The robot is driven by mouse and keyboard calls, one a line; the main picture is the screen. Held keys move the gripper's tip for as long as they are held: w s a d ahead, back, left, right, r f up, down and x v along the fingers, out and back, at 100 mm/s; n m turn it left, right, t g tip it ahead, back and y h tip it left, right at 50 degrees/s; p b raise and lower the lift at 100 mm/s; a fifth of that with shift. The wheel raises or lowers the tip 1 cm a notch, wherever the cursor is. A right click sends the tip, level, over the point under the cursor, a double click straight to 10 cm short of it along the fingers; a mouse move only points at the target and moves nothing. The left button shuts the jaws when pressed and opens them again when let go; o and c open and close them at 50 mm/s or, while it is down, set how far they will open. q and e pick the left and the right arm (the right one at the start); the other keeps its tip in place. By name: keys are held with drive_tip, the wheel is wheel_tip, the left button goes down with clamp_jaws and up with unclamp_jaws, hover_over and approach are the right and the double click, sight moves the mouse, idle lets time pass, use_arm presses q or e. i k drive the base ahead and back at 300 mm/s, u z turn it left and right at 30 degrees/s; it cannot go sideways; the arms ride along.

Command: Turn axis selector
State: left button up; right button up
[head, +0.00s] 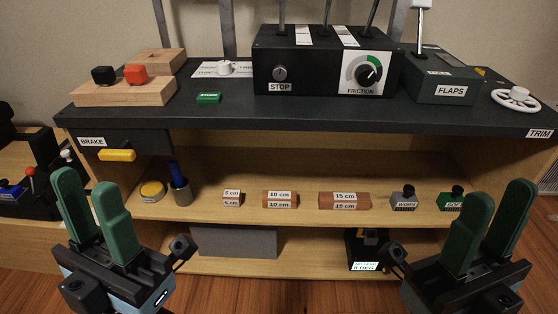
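No label reading "axis selector" is legible. A small white knob (225,68) stands on a white plate (243,72) with lettering too small to read, at the back left of the dark panel top; I cannot tell for sure that it is the selector. My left gripper (86,182) has green fingers spread apart, is empty, and is low at the left in front of the shelf. My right gripper (499,190) is likewise open and empty at the lower right. Both are well apart from the knob.
On the dark top (330,115) are wooden blocks with black and red knobs (135,74), a green tag (208,98), the STOP and FRICTION box (312,70), the FLAPS box (440,87) and a white trim wheel (516,98). A yellow BRAKE handle (117,155) projects at the left front.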

sight(224, 67)
drive_tip(key=z, duration=0.05)
drive_tip(key=k, duration=1.05)
drive_tip(key=u, duration=0.8)
drive_tip(key=i, duration=1.45)
drive_tip(key=z, duration=0.75)
